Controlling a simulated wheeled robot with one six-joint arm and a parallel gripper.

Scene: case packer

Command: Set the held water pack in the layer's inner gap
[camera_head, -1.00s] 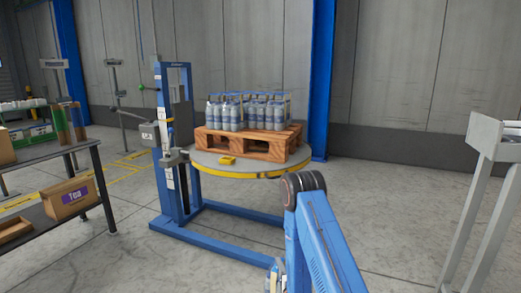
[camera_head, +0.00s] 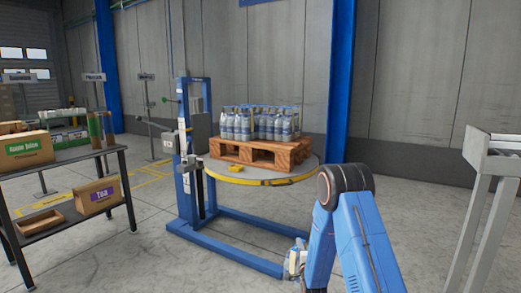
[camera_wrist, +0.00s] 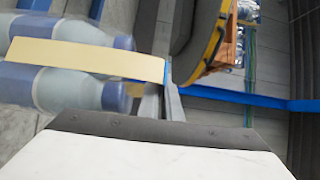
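The held water pack (camera_wrist: 70,75) fills the left of the wrist view, with blue-capped bottles lying sideways in the picture and a cream strip across them. My gripper (camera_wrist: 168,102) has its fingers together at the strip's end, apparently shut on the pack. In the head view, a small part of the pack (camera_head: 294,258) shows low beside my blue arm; the fingers are hidden there. The layer of water packs (camera_head: 260,124) stands on a wooden pallet (camera_head: 250,153), on a round turntable. My gripper is in front of and below it, apart. The inner gap cannot be made out.
The turntable (camera_head: 245,180) has a yellow-and-black edge and sits on a blue lift frame (camera_head: 187,150). A shelf (camera_head: 70,160) with boxes stands at left. A grey stand (camera_head: 485,185) is at right. Open floor lies between the shelf and the lift.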

